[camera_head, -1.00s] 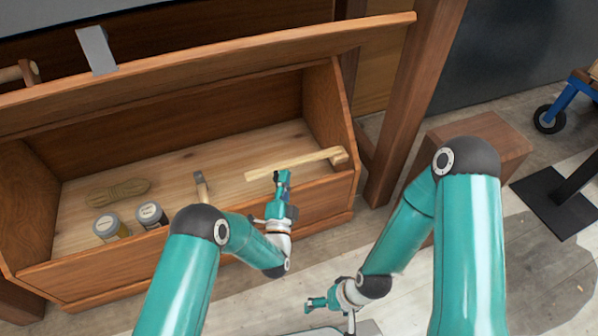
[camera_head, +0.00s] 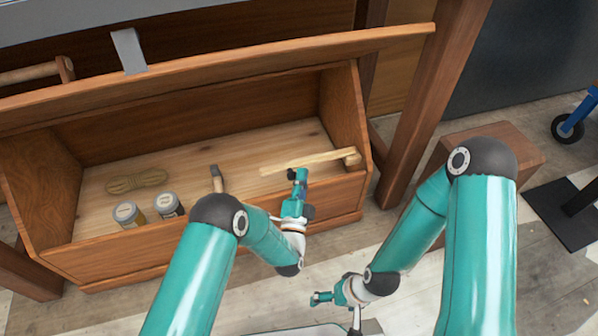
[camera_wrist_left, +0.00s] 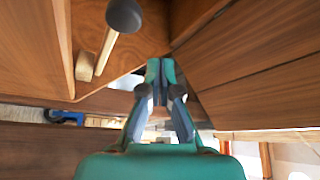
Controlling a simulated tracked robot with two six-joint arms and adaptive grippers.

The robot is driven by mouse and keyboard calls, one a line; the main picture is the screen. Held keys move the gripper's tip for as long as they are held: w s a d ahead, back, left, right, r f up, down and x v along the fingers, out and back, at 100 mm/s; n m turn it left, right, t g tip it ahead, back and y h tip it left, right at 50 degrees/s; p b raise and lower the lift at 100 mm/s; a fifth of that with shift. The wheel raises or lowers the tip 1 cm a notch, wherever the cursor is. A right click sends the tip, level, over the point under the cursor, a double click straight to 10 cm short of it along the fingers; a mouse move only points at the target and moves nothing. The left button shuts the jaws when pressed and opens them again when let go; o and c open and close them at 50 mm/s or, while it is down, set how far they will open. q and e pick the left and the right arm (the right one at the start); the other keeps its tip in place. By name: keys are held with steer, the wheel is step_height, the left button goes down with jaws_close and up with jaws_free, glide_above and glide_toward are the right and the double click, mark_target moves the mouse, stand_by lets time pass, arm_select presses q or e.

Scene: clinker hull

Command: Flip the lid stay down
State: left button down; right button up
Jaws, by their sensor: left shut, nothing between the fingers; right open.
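The lid stay, a pale wooden bar (camera_head: 310,161), shows at the right end of the open wooden chest (camera_head: 215,248). Its right end meets a small block by the end wall; its left end is free. The lid (camera_head: 230,68) is raised. My left gripper (camera_head: 298,174) is shut and empty, over the chest's front edge, just in front of the bar in the picture; I see no clear contact. It also shows in the left wrist view (camera_wrist_left: 160,68), with a dark-ended pale rod (camera_wrist_left: 109,45) to its upper left. My right gripper (camera_head: 315,299) is open, low outside the chest.
Inside the chest lie a rope coil (camera_head: 137,181), two lidded jars (camera_head: 129,215) (camera_head: 168,205) and a dark-headed tool (camera_head: 216,180). A wooden post (camera_head: 430,105) and a wooden block (camera_head: 500,160) stand to the right. Bare floor lies in front.

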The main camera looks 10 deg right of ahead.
arm_select(q)
steer(key=s+f+p, duration=0.1)
steer(key=s+f, duration=0.2)
steer(key=s, duration=0.4)
steer(key=shift+d+f+p, duration=0.35)
steer(key=shift+f+p, duration=0.05)
